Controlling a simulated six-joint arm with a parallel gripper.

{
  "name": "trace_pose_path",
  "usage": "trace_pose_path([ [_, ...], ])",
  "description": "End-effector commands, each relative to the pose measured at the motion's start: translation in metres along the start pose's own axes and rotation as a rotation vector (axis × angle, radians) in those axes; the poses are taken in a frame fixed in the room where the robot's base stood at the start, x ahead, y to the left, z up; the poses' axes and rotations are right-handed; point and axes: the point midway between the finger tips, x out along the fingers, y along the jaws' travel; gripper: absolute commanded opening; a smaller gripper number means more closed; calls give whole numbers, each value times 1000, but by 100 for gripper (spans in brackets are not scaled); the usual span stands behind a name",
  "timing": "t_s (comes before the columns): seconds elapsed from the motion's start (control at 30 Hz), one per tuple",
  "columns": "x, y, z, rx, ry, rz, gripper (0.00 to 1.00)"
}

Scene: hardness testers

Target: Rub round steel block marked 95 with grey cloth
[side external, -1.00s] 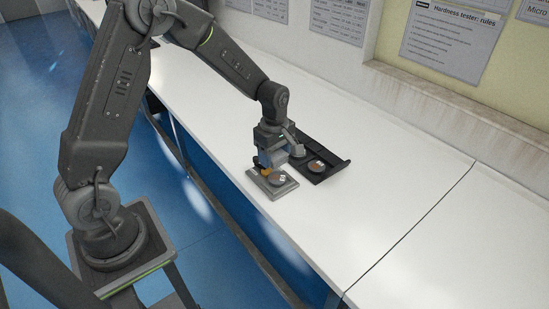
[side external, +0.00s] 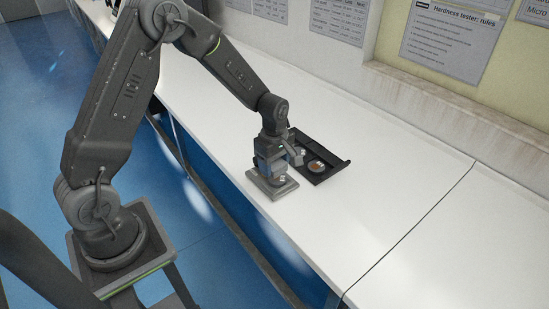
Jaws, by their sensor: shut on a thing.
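A round steel block (side external: 281,179) sits on a square grey plate (side external: 285,190) near the table's front edge. Its marking is too small to read. My gripper (side external: 270,174) points down right over this block and covers most of it. It is shut, and what looks like the grey cloth is between its fingers, low against the block's top. The cloth is too small and shaded to outline, and I cannot tell whether it touches the block.
The black tray (side external: 338,167) lies just behind and right of the plate, close to my gripper. A grey piece (side external: 298,156) shows at its left part, partly hidden. The white table (side external: 400,210) is clear to the right. The wall with posters is behind.

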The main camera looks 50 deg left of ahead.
Motion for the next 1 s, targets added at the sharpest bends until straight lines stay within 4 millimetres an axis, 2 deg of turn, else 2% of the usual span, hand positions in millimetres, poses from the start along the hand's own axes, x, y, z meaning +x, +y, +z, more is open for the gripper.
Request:
trace_pose_path([
  [0.43, 41, 0, 0, 0, 0, -1, 37],
  [0.5, 55, 0, 0, 0, 0, -3, 37],
  [0.53, 47, 5, -3, -2, 0, 6, 37],
  [0.57, 48, 7, -5, -2, 0, 3, 33],
  [0.67, 53, 13, -11, -2, 0, -1, 33],
  [0.93, 53, 32, -27, -1, 0, 2, 33],
  [1.0, 53, 26, -21, 2, 0, -1, 33],
])
